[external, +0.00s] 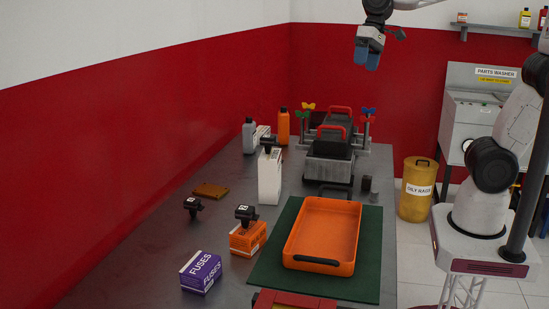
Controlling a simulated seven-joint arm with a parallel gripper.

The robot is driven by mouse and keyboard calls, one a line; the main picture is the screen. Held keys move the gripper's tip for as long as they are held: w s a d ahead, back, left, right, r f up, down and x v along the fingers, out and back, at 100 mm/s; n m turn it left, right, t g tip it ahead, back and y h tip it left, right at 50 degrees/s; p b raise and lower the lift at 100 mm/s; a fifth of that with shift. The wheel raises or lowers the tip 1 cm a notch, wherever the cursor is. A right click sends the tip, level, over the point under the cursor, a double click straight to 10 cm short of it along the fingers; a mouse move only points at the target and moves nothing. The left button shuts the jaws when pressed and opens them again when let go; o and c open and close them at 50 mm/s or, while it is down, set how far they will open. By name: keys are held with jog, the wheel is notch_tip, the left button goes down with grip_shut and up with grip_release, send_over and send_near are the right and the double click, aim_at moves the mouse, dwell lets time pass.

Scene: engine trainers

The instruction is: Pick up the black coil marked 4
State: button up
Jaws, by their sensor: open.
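Three small black coils with white marks show. One coil (193,206) lies on the grey workbench (150,250) at the left. Another coil (246,214) sits on top of an orange box (247,238). A third coil (268,146) appears to sit at the top of a white jug (270,178). The marks are too small to read surely, so I cannot tell which coil is marked 4. My gripper (367,60) has blue fingertips, points down and hangs high above the far end of the bench. It is open, empty and far from all three coils.
An orange tray (291,250) with black handles rests on a dark green mat (368,240). A purple fuses box (200,272) stands at the front left. A brown flat piece (210,190), bottles and a grey engine block (329,166) stand farther back.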

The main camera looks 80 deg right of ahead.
jog(key=w+a+f+m+y, duration=0.25)
jog(key=w+a+m, duration=0.35)
jog(key=w, duration=0.9)
jog(key=w+a+f+m+y, duration=0.1)
jog(key=w+a+m+y, duration=0.25)
jog(key=w+a, duration=0.8)
jog(key=w+a+f+m+y, duration=0.1)
jog(key=w+a+m+y, duration=0.3)
jog(key=w, duration=1.5)
send_near(195, 199)
jog(key=shift+g, duration=0.4)
jog(key=a+f, duration=0.1)
jog(key=w+a+f, duration=0.1)
jog(key=shift+w+a+f, duration=0.25)
jog(key=shift+f, duration=0.15)
jog(key=shift+x, duration=1.25)
jog(key=shift+a, duration=0.1)
jog(key=shift+r+x, duration=0.15)
jog(key=shift+x, duration=1.1)
jog(key=shift+r+x, duration=0.1)
jog(key=shift+x, duration=1.15)
